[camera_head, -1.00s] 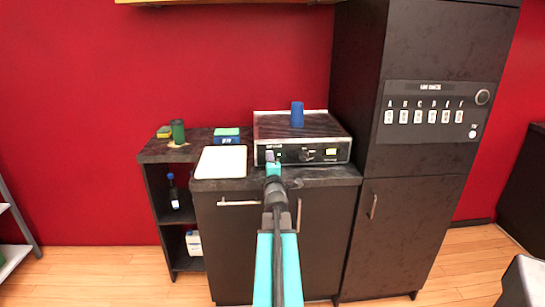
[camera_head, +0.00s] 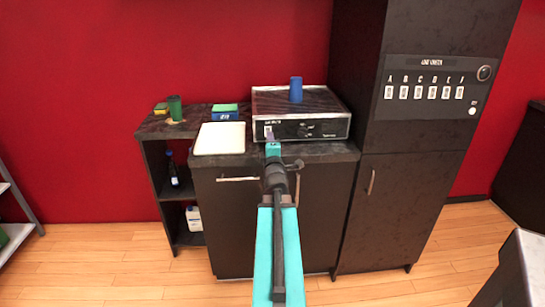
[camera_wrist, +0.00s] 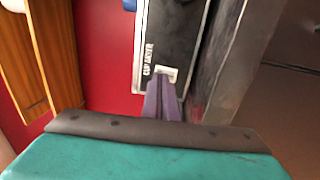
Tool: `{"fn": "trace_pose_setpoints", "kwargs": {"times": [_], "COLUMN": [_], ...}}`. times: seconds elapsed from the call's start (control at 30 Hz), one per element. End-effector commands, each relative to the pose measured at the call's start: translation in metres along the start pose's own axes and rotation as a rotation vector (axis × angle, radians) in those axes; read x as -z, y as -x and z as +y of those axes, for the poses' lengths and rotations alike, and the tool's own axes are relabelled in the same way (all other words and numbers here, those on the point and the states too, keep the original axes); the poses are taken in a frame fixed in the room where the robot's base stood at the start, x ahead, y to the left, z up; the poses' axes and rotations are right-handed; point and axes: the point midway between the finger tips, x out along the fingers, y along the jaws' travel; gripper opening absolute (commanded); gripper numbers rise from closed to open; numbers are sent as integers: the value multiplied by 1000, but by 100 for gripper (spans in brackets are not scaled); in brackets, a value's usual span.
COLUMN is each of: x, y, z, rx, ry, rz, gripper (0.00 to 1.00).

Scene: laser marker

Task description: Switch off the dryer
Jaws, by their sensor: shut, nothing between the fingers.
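The dryer (camera_head: 325,104) is a box with a dark top and a black front panel, standing on the counter. In the wrist view its panel (camera_wrist: 172,32) carries a "CUP DRYER" label and a small pale switch (camera_wrist: 168,72). My gripper (camera_head: 270,137) is shut and empty at the left end of the panel. In the wrist view its purple fingertips (camera_wrist: 162,84) are at the switch, partly covering it; I cannot tell whether they touch it. No lit display shows on the panel.
A blue cup (camera_head: 296,90) stands on the dryer. A white tray (camera_head: 220,138) lies to its left, with a blue-green box (camera_head: 224,112) behind. A green cup (camera_head: 175,108) stands farther left. A tall dark cabinet (camera_head: 400,200) closes off the right side.

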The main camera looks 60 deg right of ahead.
Motion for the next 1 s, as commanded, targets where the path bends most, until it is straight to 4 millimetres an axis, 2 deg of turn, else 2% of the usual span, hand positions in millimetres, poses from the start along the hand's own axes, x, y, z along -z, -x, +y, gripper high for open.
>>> {"fn": "trace_pose_setpoints", "kwargs": {"times": [0.23, 1.0], "x": [0, 5], "y": [25, 25], "z": [0, 2], "rx": [-1, 5], "ry": [1, -3], "rz": [1, 21], "gripper": [0, 0]}}
